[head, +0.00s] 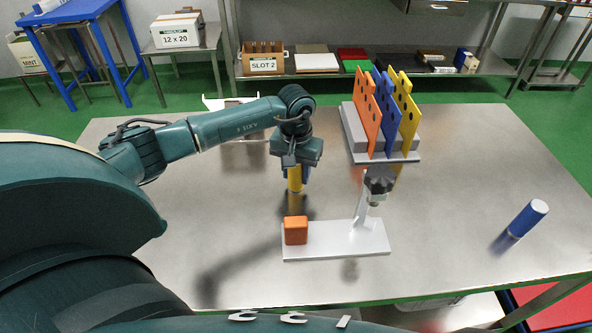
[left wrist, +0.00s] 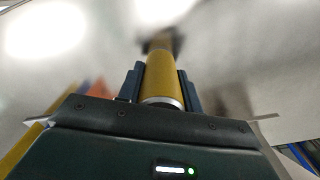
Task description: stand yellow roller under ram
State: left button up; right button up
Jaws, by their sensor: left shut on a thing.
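My left gripper (head: 294,172) is shut on the yellow roller (head: 295,179), which hangs upright below it behind the white press base. In the left wrist view the yellow roller (left wrist: 162,75) shows between the two dark fingers, with a pale metal rim at its near end. The white press base (head: 335,247) lies on the steel table. Its ram (head: 376,198), with a dark knob on top, stands on a white post at the base's right side. An orange block (head: 296,230) sits on the left end of the base. My right gripper is not in view.
A grey rack (head: 350,125) with orange, blue and yellow perforated plates stands at the back right of the steel table (head: 460,200). The table between the press and the blue roller is clear.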

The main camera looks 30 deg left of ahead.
pick_arm(q)
jog(key=shift+f, duration=0.2)
jog(key=o, duration=1.1)
jog(key=shift+r, duration=0.1)
